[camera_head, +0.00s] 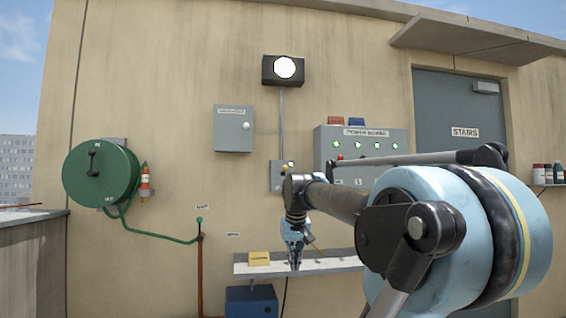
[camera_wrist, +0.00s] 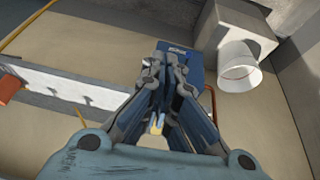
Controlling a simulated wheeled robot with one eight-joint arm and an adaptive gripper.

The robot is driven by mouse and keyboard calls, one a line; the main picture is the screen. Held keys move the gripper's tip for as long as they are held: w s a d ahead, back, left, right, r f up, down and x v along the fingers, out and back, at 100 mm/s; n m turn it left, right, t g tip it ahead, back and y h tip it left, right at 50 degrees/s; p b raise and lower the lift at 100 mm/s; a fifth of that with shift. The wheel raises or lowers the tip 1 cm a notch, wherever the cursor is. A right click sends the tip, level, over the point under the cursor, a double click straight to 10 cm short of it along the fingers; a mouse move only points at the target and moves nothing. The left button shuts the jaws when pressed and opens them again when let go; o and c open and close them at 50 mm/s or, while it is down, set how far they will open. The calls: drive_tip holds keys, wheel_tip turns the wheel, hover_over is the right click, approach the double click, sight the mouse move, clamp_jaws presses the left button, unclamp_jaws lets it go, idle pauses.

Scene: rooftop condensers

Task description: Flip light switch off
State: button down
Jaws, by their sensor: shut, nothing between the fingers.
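A lit round lamp (camera_head: 285,68) in a dark housing is high on the wall. A conduit runs down from it to a small grey switch box (camera_head: 277,177), partly hidden by my arm; the switch lever's position cannot be made out. My gripper (camera_head: 295,266) is shut and empty, pointing down in front of the shelf, below the switch box and apart from it. In the wrist view my gripper (camera_wrist: 165,60) shows with its fingers together above the ground; the switch is not in that view.
A narrow shelf (camera_head: 325,265) with a yellow block (camera_head: 259,258) is at gripper height, with a blue bin (camera_head: 251,301) below. A power board (camera_head: 361,139) and a grey cabinet (camera_head: 233,128) flank the switch box.

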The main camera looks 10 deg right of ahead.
drive_tip(key=w+r+t, duration=0.2)
drive_tip(key=w+r, duration=0.8)
drive_tip(key=r, duration=0.5)
drive_tip(key=w+d+r+t, duration=0.1)
drive_tip(key=w+r, duration=1)
drive_tip(key=r, duration=0.5)
drive_tip(key=w+d+r+t, duration=0.1)
drive_tip(key=w+r+t, duration=0.1)
drive_tip(key=w+r, duration=0.8)
wheel_tip(320, 180, up, 6)
drive_tip(key=shift+w+f+n+t+h, duration=0.2)
drive_tip(key=shift+w+n+t+h, duration=0.1)
drive_tip(key=shift+h, duration=0.1)
hover_over(284, 168)
drive_tip(key=shift+f, duration=5.1)
drive_tip(key=shift+a+f, duration=0.1)
drive_tip(key=shift+a, duration=0.2)
